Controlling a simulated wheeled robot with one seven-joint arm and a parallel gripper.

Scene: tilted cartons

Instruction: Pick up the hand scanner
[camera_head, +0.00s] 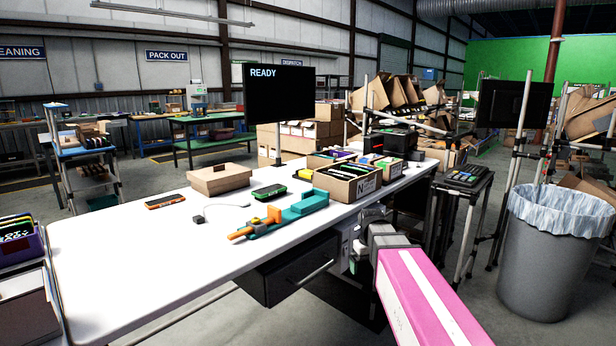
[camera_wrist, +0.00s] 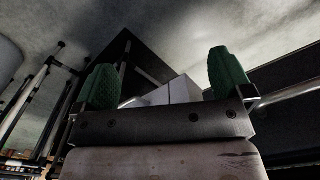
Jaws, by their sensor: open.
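No thing is plainly marked as the hand scanner. A black and green handheld device (camera_head: 269,192) lies flat on the white table, near its middle. A flat orange and black handheld device (camera_head: 165,201) lies further left, near the far edge. I cannot tell which is the scanner. My gripper (camera_wrist: 165,82) is open in the wrist view, its green fingertips wide apart with no object held. In the head view, my pink arm reaches toward the table's near right side, below the top; my fingertips cannot be made out there.
A teal and orange tool (camera_head: 287,216) lies on the table (camera_head: 120,265) nearer my side. A dark drawer (camera_head: 285,272) hangs beneath. A bin (camera_head: 545,265) stands right. The table's left front is clear.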

